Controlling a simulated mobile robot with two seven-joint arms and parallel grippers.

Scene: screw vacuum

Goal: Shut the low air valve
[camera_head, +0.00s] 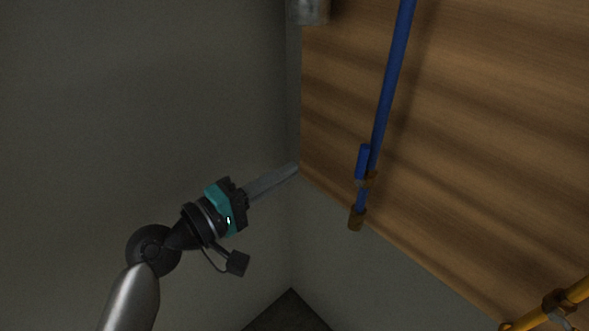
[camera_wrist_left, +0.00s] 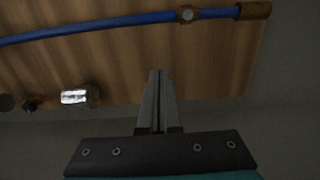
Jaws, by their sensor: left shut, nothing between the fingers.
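A blue air pipe (camera_head: 391,80) runs down the wooden panel and ends in a brass-brown fitting (camera_head: 356,218). Just above that end is the low valve (camera_head: 367,180), with a blue lever handle (camera_head: 362,160) lying roughly along the pipe. In the left wrist view the pipe (camera_wrist_left: 110,25) crosses the top, with the valve (camera_wrist_left: 188,14) and end fitting (camera_wrist_left: 254,10) at upper right; the lever is not clear there. My left gripper (camera_head: 296,168) is shut and empty, left of the valve and apart from it. Its closed fingers (camera_wrist_left: 158,75) point toward the panel. My right gripper is out of view.
A yellow pipe (camera_head: 575,292) with a brass fitting is at the lower right. A grey metal cylinder (camera_head: 311,10) is at the top. A grey wall (camera_head: 150,90) fills the left. The space between gripper and valve looks clear.

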